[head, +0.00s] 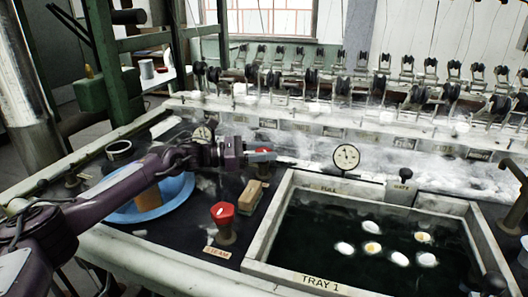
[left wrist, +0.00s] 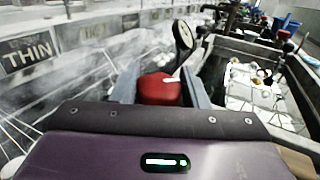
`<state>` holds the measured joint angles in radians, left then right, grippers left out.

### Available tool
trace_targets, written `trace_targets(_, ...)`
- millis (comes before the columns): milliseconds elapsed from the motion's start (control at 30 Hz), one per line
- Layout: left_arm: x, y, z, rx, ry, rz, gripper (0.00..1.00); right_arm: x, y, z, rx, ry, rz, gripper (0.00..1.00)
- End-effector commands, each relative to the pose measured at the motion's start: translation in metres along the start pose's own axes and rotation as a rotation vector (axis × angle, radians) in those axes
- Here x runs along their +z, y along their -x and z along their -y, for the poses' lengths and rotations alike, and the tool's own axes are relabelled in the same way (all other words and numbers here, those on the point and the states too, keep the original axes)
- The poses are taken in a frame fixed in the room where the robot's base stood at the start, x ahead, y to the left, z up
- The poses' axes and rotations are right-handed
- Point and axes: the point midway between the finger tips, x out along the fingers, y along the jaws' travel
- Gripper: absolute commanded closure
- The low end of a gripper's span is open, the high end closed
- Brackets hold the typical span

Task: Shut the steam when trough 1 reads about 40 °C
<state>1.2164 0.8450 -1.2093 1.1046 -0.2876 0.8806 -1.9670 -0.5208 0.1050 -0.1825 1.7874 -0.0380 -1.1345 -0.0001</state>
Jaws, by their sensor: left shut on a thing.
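My left gripper (head: 262,157) reaches in from the left, over the dark ledge behind the brown block. It is shut on a red knob (left wrist: 158,89), which shows between its fingers in the left wrist view and is mostly hidden in the head view. Another red knob (head: 222,211) stands nearer, untouched, beside a label (head: 216,252) that seems to read STEAM. A round white dial gauge (head: 346,156) stands behind the basin (head: 330,281) marked TRAY 1; its reading is too small to tell. My right gripper is not in view.
Pale cocoons (head: 372,247) float in the basin's dark water. A brown block (head: 251,196) lies between the two red knobs. A blue bowl (head: 178,190) sits under my left arm.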

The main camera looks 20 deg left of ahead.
Motion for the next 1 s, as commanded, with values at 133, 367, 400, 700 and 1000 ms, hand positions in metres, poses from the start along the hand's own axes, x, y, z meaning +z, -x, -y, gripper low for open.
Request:
trace_targets(133,0.0,0.0,0.0,0.001,0.0,-0.001,0.43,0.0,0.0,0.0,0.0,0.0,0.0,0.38)
trace_targets(367,0.0,0.0,0.0,0.001,0.0,0.0,0.38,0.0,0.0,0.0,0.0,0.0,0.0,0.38)
trace_targets(400,0.0,0.0,0.0,0.001,0.0,0.0,0.38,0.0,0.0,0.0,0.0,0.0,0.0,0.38)
trace_targets(700,0.032,0.0,0.0,0.0,-0.005,0.002,0.38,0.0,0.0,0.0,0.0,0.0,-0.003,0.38)
trace_targets(1000,0.107,0.0,0.0,0.001,-0.006,0.002,0.38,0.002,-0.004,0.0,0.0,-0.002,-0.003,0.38)
